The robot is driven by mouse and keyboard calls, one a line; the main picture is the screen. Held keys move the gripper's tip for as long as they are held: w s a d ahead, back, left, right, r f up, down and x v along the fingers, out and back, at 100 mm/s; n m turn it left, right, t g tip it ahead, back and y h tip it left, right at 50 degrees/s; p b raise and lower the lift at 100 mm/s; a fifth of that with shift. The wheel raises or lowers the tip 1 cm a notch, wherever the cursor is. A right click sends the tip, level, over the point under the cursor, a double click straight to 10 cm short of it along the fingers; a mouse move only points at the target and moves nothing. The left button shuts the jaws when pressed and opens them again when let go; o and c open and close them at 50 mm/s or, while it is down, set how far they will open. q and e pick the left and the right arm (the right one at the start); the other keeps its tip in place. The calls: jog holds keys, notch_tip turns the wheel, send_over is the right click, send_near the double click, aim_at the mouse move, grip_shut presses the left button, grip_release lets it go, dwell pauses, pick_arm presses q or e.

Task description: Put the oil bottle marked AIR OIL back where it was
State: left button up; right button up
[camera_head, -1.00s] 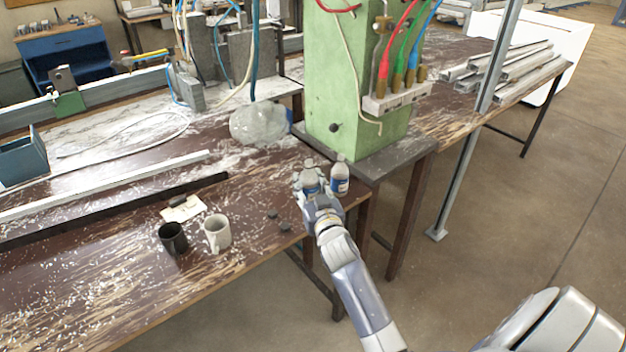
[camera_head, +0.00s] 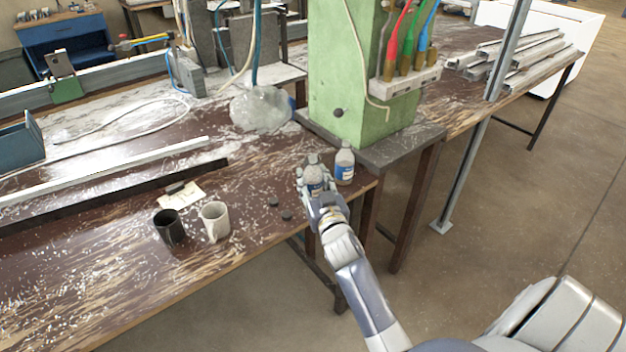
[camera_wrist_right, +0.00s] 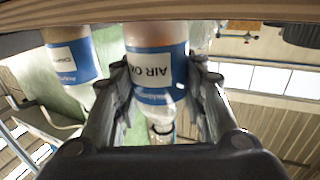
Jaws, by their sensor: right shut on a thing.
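My right gripper (camera_head: 312,184) is shut on the bottle marked AIR OIL (camera_head: 313,173), at the table's right end. In the right wrist view the bottle (camera_wrist_right: 157,65) is between the two fingers, its blue and white label upside down in the picture. Its base is close to the brown table edge; I cannot tell whether it touches the table. A second, similar bottle (camera_head: 344,165) stands just right of it; it also shows in the right wrist view (camera_wrist_right: 72,60), apart from the held one. My left gripper is not in view.
The green machine column (camera_head: 350,70) rises behind the bottles on a dark base. A black mug (camera_head: 170,229), a white mug (camera_head: 215,221) and small dark pieces (camera_head: 286,215) lie left on the worn table (camera_head: 110,270). Long metal bars (camera_head: 110,170) lie further left.

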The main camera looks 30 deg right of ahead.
jog(key=o, duration=1.1)
jog(key=shift+w+f, duration=0.1)
jog(key=shift+o, duration=0.2)
jog(key=shift+r, duration=0.25)
jog(key=shift+s+f, duration=0.15)
jog(key=shift+s, duration=0.1)
jog(key=v, duration=1.1)
jog(key=shift+s+b, duration=0.25)
jog(key=shift+b, duration=0.15)
jog(key=shift+a, duration=0.15)
